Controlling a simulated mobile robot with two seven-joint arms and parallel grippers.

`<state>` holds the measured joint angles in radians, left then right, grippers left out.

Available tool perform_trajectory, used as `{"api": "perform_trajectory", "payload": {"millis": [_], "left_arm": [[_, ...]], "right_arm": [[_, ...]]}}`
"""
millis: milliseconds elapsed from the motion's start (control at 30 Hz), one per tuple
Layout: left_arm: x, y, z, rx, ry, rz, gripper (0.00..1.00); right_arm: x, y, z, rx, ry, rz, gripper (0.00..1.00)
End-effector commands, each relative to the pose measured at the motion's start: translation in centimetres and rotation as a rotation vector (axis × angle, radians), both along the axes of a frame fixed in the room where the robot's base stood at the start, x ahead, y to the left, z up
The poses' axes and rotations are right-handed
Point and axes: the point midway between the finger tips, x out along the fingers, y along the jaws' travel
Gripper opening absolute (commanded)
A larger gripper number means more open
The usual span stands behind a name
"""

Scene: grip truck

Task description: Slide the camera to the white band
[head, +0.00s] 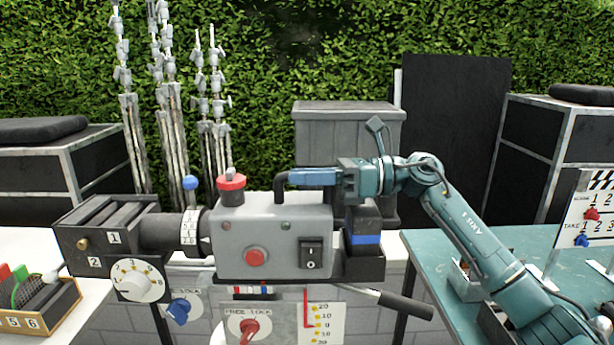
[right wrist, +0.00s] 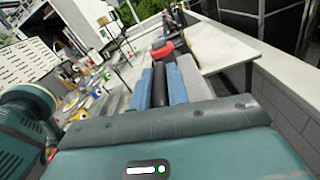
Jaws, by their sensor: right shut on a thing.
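The grey film camera (head: 262,240) sits on a black plate above a head with dials, its lens and matte box (head: 105,235) pointing left. Its black top handle (head: 282,187) lies between the blue fingers of my right gripper (head: 312,177), which is shut on it. The handle also shows between the blue fingers in the right wrist view (right wrist: 159,85). A strip with small white, red and blue bands (head: 252,290) shows just below the camera plate. Which band lines up with the camera is too small to tell. My left gripper is out of view.
A pan bar (head: 400,304) sticks out right below the camera. Blue (head: 180,310) and red (head: 249,328) lock knobs sit under it. A teal table (head: 440,260) stands right, a white table (head: 95,310) left. Light stands and cases are behind.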

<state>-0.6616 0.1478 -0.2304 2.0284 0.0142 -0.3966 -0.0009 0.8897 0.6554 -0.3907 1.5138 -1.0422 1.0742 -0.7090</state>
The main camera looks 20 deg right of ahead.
Motion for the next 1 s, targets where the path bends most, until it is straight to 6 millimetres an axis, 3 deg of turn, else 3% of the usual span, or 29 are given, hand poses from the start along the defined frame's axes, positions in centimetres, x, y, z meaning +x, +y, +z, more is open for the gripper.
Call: {"api": "perform_trajectory", "payload": {"millis": [333,567,800,833,1000], "left_arm": [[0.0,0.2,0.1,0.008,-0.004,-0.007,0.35],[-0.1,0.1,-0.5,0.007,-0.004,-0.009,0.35],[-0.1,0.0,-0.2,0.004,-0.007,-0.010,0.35],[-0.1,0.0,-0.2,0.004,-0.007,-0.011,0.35],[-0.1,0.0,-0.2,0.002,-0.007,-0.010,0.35]], "right_arm": [[0.0,0.0,0.0,0.000,0.000,0.000,0.00],[0.6,2.3,-0.1,0.001,-0.001,0.001,0.00],[0.7,2.3,0.0,0.000,0.001,0.000,0.00],[0.7,2.3,0.0,0.000,0.001,0.000,0.18],[0.7,2.3,0.0,0.000,0.001,0.000,0.32]]}}
